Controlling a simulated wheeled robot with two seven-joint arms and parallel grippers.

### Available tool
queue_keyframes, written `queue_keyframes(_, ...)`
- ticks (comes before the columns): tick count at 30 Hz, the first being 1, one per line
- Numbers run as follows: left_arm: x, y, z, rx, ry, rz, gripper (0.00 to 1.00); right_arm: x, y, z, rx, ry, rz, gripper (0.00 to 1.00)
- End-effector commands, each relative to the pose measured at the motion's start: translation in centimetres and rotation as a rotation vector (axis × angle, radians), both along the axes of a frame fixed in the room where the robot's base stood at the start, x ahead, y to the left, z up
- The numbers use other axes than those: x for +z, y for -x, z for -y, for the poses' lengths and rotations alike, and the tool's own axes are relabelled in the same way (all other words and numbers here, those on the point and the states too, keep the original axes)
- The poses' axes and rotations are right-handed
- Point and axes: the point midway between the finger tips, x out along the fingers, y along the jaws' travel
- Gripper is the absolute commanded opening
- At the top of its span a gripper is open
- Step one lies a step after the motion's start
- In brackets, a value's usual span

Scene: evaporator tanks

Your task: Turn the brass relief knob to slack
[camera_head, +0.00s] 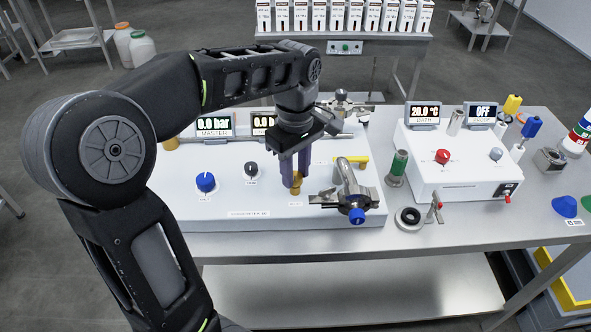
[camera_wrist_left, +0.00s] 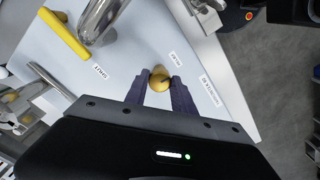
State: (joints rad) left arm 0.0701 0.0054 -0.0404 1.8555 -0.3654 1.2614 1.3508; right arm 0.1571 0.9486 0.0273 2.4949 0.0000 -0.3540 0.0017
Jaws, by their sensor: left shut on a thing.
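The brass relief knob (camera_head: 295,181) stands on the top of the white pressure console (camera_head: 240,203), near its front edge. My left gripper (camera_head: 294,178) reaches down from above and is shut on the brass knob. In the left wrist view the knob (camera_wrist_left: 159,77) shows as a round brass top with a dark line on it, between the two purple fingertips (camera_wrist_left: 159,82). A small label lies beside it, but I cannot read it surely. My right gripper is in neither view.
A blue knob (camera_head: 205,182) and a black knob (camera_head: 251,170) stand left of the gripper. A bent metal pipe with a blue handle (camera_head: 357,215) and a yellow lever (camera_head: 353,160) are close on the right. Displays (camera_head: 214,125) stand behind.

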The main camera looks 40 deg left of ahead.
Motion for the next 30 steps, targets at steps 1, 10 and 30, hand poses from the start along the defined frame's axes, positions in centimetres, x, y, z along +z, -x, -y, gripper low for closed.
queue_keyframes(1,0.1,-0.1,-0.1,0.0,-0.001,0.003,0.0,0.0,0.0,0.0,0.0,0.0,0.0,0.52)
queue_keyframes(10,0.1,0.0,0.0,-0.001,-0.001,0.002,0.52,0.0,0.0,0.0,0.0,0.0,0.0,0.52)
queue_keyframes(30,5.3,-0.1,0.0,-0.001,-0.001,0.004,0.52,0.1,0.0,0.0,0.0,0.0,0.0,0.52)
